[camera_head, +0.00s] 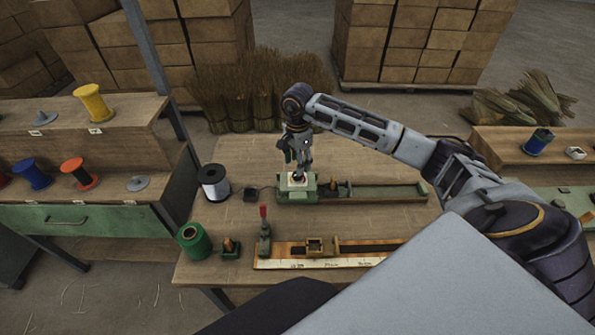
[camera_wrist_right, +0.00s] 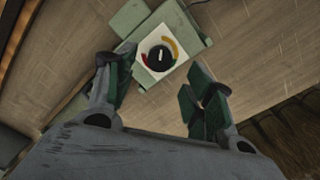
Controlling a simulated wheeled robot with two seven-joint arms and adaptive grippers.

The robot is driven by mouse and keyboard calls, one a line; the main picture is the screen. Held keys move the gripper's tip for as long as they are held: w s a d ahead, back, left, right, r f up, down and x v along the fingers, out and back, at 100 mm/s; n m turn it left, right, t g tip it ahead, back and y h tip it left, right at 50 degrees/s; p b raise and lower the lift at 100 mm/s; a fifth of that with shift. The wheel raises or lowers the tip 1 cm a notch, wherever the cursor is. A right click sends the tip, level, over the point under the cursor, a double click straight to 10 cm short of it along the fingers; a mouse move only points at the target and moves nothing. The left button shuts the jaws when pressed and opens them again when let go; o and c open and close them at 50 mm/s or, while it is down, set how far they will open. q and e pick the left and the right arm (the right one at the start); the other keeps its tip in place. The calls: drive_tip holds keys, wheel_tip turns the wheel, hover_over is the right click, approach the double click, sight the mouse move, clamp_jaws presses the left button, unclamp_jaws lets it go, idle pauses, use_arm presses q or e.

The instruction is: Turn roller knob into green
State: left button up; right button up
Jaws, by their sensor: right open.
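The roller knob (camera_wrist_right: 160,56) is a small black dial with a white mark, on a white plate with a coloured arc of red, yellow and green. The plate sits on the green roller machine (camera_head: 330,193) on the table. My right gripper (camera_head: 298,168) is above the knob and points down at it. In the right wrist view the right gripper (camera_wrist_right: 158,90) is open, with the knob showing between and beyond its fingers, apparently not gripped. In the head view the gripper partly hides the knob. My left gripper is not in view.
A white spool (camera_head: 214,183), a green spool (camera_head: 194,244) and a red-handled lever (camera_head: 264,232) stand on the table's left part. A wooden jig (camera_head: 335,252) lies in front. Broom bundles (camera_head: 250,92) stand behind. A left shelf holds coloured spools.

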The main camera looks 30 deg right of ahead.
drive_tip(key=shift+f, duration=2.5)
drive_tip(key=c, duration=1)
drive_tip(key=shift+c, duration=0.2)
